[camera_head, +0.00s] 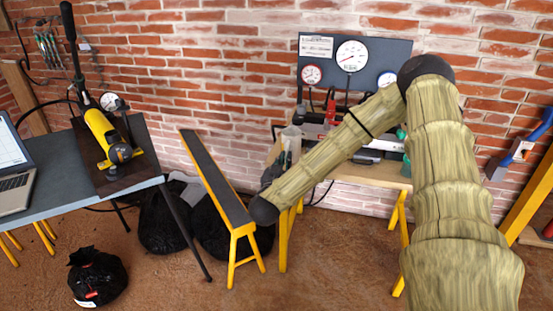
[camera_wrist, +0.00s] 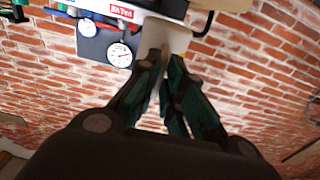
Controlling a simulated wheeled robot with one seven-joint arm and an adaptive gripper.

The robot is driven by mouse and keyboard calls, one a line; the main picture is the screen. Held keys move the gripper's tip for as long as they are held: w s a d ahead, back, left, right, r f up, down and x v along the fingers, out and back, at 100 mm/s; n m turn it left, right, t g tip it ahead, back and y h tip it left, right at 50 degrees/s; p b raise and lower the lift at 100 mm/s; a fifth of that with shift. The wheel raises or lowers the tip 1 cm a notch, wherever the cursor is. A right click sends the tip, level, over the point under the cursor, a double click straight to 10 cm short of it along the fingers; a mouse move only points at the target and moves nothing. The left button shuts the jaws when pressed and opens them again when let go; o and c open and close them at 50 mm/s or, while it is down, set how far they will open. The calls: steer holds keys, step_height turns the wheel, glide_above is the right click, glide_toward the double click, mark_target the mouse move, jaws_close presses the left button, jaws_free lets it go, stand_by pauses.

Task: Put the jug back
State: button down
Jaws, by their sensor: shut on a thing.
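A pale, whitish jug (camera_head: 291,137) shows in the head view at the left end of the wooden workbench (camera_head: 345,171). My gripper (camera_head: 285,158) is at the jug, partly hidden by my own arm. In the wrist view the fingers of my gripper (camera_wrist: 163,62) are shut on the jug (camera_wrist: 167,36), whose pale body shows beyond the fingertips. I cannot tell whether the jug touches the bench. Its lower part is hidden.
A gauge panel (camera_head: 377,65) stands behind the bench against the brick wall. A narrow trestle (camera_head: 212,175) is left of the bench. Black bags (camera_head: 97,277) lie on the floor. A table with a yellow pump (camera_head: 103,132) and laptop (camera_head: 14,170) is at left.

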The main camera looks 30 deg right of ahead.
steer(key=w+d+f, duration=0.2)
steer(key=w+f, duration=0.2)
steer(key=w, duration=0.4)
steer(key=shift+w+f, duration=0.15)
steer(key=shift+w, duration=0.1)
steer(key=shift+d+f, duration=0.1)
stand_by(0.3)
steer(key=c, duration=1.5)
jaws_free()
steer(key=shift+c, duration=0.2)
